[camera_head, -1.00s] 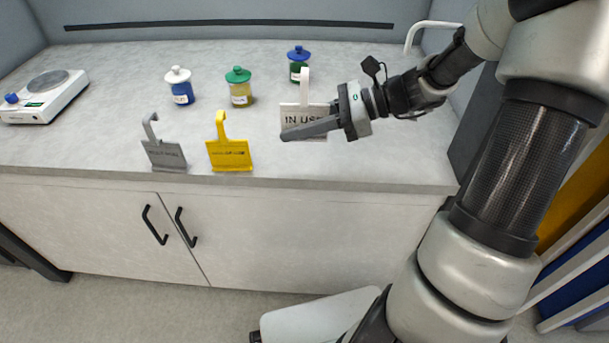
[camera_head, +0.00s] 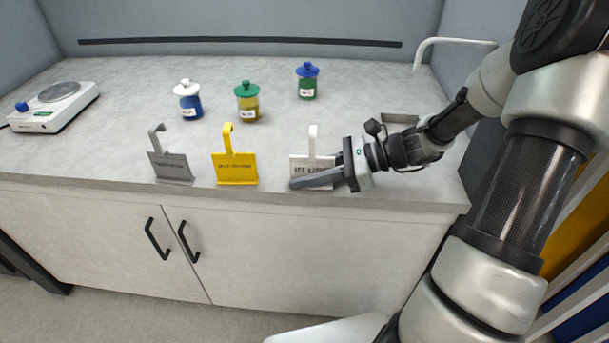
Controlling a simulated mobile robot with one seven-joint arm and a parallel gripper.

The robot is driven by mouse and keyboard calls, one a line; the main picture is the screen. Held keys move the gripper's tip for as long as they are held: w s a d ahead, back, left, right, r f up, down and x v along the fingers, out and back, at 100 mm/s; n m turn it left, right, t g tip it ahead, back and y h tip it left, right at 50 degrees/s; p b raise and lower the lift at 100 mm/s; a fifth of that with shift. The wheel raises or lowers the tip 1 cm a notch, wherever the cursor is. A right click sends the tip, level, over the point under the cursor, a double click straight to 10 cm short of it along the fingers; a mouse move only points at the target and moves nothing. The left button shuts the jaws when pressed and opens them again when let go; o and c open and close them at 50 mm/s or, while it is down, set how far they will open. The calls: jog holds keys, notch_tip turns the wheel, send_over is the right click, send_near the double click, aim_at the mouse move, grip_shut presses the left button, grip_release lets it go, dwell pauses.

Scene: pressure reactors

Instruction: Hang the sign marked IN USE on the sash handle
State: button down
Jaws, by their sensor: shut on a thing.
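My gripper (camera_head: 316,176) is shut on a white sign (camera_head: 299,163) with a white hook rising from its top. One grey finger crosses the lower front of the sign and partly covers its dark lettering, which is hard to read now. The sign is upright at the counter's front edge; I cannot tell whether its bottom touches the counter. A yellow sign (camera_head: 237,169) and a grey sign (camera_head: 171,167), each with a hook, stand to its left, apart from it.
Three lidded jars, white-lidded (camera_head: 188,104), green-lidded (camera_head: 248,105) and blue-lidded (camera_head: 307,86), stand behind the signs. A white balance-like device (camera_head: 47,113) is at left. A white spout (camera_head: 455,42) is at back right. The counter (camera_head: 110,135) between is clear.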

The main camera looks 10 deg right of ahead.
jog(key=shift+f, duration=0.1)
jog(key=c, duration=1.5)
grip_release()
jog(key=shift+f, duration=0.1)
